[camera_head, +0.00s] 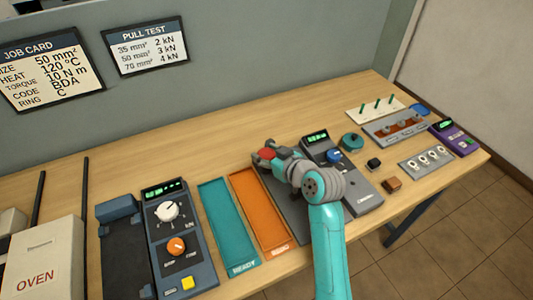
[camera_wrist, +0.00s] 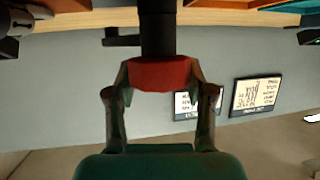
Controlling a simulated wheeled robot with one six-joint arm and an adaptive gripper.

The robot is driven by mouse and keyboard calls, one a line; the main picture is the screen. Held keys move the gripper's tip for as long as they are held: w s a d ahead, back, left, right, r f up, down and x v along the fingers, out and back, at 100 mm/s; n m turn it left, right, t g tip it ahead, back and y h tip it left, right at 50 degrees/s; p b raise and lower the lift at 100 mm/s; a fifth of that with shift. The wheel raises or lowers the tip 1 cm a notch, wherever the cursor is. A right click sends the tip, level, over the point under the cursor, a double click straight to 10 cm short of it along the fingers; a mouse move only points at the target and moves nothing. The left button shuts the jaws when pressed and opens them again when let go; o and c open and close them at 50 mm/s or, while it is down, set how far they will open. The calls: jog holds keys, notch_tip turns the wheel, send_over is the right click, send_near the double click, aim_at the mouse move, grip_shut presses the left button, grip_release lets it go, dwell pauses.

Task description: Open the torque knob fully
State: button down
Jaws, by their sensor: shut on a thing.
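My gripper (camera_head: 283,163) is shut on a red knob-like piece (camera_wrist: 160,74). In the wrist view the red piece sits between both fingers, with a dark shaft (camera_wrist: 158,30) running from it. The red piece also shows in the head view (camera_head: 266,154), at the gripper's tip over a dark grey device. I cannot read any label naming it as the torque knob, and its turn angle is not clear. My wrist hides much of the device under it. The job card (camera_head: 42,68) reads torque 10 N m.
Right of my gripper stands a grey unit with a green display (camera_head: 317,137) and a blue knob (camera_head: 333,156). To the left lie an orange tray (camera_head: 246,190), a teal tray (camera_head: 214,210) and a console with a white dial (camera_head: 167,211). Small parts lie at the right.

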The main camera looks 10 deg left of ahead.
jog(key=shift+n+g+y, duration=0.7)
jog(key=shift+n+g, duration=0.3)
jog(key=shift+f, duration=0.1)
jog(key=shift+c, duration=2)
grip_release()
jog(key=shift+d, duration=0.1)
jog(key=v, duration=1.2)
